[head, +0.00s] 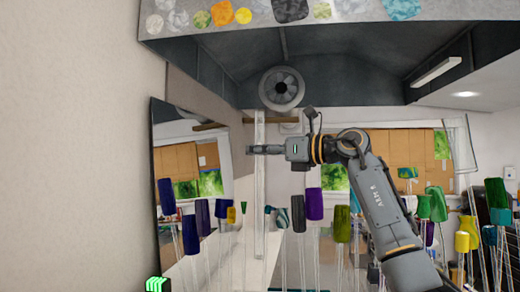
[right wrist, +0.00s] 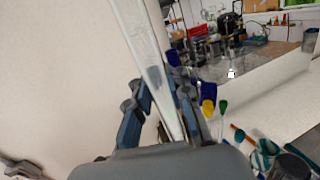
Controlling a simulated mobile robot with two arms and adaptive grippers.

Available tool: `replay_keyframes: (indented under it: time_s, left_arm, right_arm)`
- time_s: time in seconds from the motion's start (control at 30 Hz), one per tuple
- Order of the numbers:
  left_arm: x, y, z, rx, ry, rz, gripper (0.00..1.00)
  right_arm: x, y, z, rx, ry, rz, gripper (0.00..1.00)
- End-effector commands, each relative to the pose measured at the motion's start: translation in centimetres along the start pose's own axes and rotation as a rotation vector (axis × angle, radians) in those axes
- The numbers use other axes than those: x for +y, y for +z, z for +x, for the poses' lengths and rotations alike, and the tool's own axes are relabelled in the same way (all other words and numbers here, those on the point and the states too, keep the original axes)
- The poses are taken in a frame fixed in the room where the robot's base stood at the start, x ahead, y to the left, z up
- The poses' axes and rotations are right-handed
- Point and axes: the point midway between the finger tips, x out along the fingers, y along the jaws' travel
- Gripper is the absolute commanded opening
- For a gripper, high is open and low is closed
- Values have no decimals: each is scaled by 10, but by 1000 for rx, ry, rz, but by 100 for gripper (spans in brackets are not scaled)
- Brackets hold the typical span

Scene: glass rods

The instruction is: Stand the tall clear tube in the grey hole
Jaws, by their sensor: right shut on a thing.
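My right gripper (head: 256,149) reaches in from the right in the head view, pointing left. It is shut on the tall clear tube (head: 259,195), which hangs close to upright and extends above and below the fingers. In the right wrist view the tube (right wrist: 149,55) runs from the top edge down between the blue-grey fingers (right wrist: 160,112) and looks tilted there. I cannot pick out the grey hole in either view. My left gripper does not show.
Several thin rods with coloured heads stand below and around, including a purple one (head: 314,204), a dark blue one (head: 191,235) and a green one (head: 437,203). A hood (head: 220,65) hangs above.

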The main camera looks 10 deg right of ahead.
Motion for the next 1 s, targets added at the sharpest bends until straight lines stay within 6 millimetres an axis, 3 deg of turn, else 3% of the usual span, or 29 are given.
replay_keyframes:
  time_s: [0.17,0.37,0.7,1.0]
  left_arm:
    - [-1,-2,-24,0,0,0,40]
    - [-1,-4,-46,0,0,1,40]
    - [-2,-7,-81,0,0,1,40]
    - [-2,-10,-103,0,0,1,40]
  right_arm:
    - [-22,-37,-2,2,-93,3,0]
    - [-42,-80,-21,3,-229,2,0]
    - [-58,-132,-86,4,-492,0,0]
    - [-50,-151,-149,3,-686,0,0]
